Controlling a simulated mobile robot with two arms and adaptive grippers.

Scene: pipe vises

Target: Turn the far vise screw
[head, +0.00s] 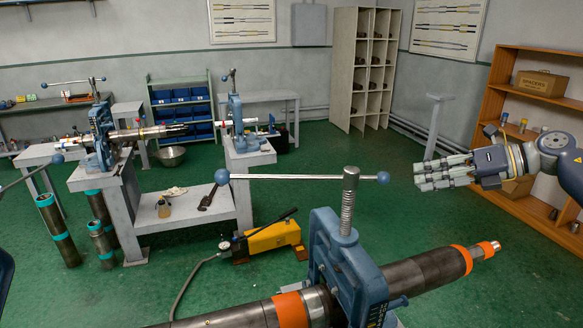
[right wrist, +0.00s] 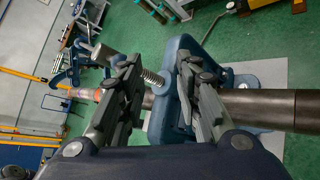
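The nearest vise (head: 350,268) is blue and clamps a thick dark pipe at the bottom of the head view. Its upright threaded screw (head: 348,208) carries a crossbar handle (head: 290,177) with blue ball ends. Two smaller blue vises stand farther back: one (head: 101,135) at the left and one (head: 236,118) near the middle, each with a screw and handle on top. My right gripper (head: 428,172) is beside the near handle's right ball, apart from it in the picture. In the right wrist view its fingers are apart, and a threaded screw (right wrist: 152,80) shows between them. My left gripper is not in view.
A dark pipe (head: 425,270) with orange bands extends right from the near vise. A yellow pump (head: 270,238) with a hose lies on the green floor. Wooden shelves (head: 490,110) stand behind my right arm. Dark pipes with teal bands (head: 58,232) stand at the left.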

